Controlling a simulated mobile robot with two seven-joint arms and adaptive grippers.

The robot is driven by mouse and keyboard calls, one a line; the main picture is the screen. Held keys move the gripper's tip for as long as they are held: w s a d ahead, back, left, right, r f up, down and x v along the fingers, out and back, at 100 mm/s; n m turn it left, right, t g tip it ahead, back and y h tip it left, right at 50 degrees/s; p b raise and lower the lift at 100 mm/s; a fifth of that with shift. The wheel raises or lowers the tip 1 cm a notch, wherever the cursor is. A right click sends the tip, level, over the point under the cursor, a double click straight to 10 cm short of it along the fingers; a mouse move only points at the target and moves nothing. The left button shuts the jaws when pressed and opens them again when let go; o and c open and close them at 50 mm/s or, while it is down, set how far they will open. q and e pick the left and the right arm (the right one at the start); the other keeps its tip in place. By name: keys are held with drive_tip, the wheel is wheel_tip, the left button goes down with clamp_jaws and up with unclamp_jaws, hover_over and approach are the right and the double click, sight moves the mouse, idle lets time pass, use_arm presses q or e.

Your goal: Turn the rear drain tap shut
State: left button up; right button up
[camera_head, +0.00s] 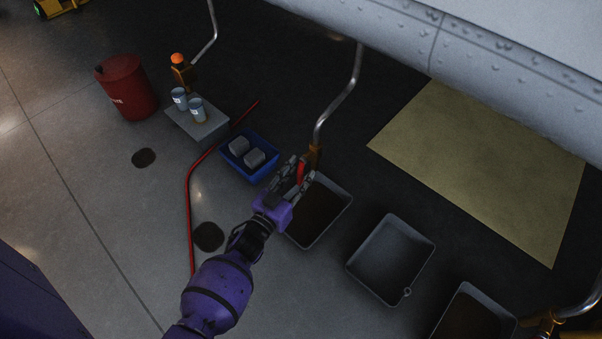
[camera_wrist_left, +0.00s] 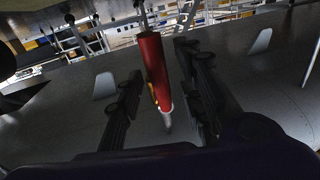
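A brass drain tap (camera_head: 315,154) with a red handle (camera_head: 302,172) hangs at the end of a bent metal pipe, above a tray of dark liquid (camera_head: 333,226). My left gripper (camera_head: 302,175) is at this tap, its fingers open on either side of the handle. In the left wrist view the red handle (camera_wrist_left: 155,72) stands between the two spread fingers (camera_wrist_left: 162,100), with gaps visible. Which is the rear one I cannot tell. My right gripper is not in view.
An empty grey tray (camera_head: 364,262) and another dark-filled tray (camera_head: 441,325) lie to the right. A blue bin (camera_head: 243,170) holds grey blocks. Two cans (camera_head: 197,108) stand on a grey box (camera_head: 205,132) near a red drum (camera_head: 127,88). A red hose (camera_head: 189,205) crosses the floor. The fuselage (camera_head: 470,50) hangs above.

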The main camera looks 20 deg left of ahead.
use_arm(q)
drive_tip(key=shift+w, duration=0.4)
clamp_jaws()
drive_tip(key=shift+d, duration=0.1)
